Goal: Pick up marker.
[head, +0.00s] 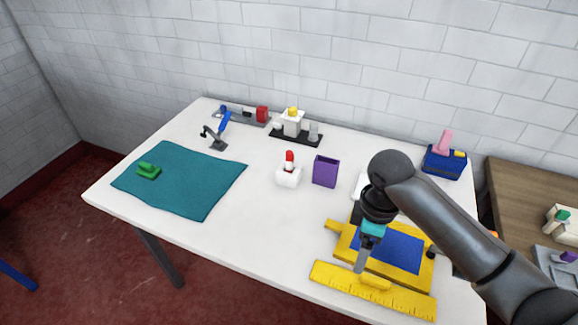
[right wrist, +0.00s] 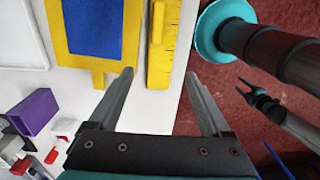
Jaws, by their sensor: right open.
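I cannot make out for certain which object is the marker. A small upright red-tipped piece (head: 289,157) stands in a white holder (head: 289,179) at the middle of the table. A purple open-topped cup (head: 325,172) stands just right of it; the cup also shows at the left of the right wrist view (right wrist: 33,112). My right gripper (head: 361,266) is open and empty, pointing down over the yellow ruler (head: 400,299). In the right wrist view its two fingers (right wrist: 159,76) stand wide apart near the ruler (right wrist: 161,62). My left gripper is not in the head view.
A yellow-framed blue board (head: 390,248) lies behind the ruler. A teal cloth (head: 190,182) with a green block (head: 148,170) lies at left. A black tray (head: 285,137) and a blue box (head: 443,161) stand at the back. White tabletop is clear in the front middle.

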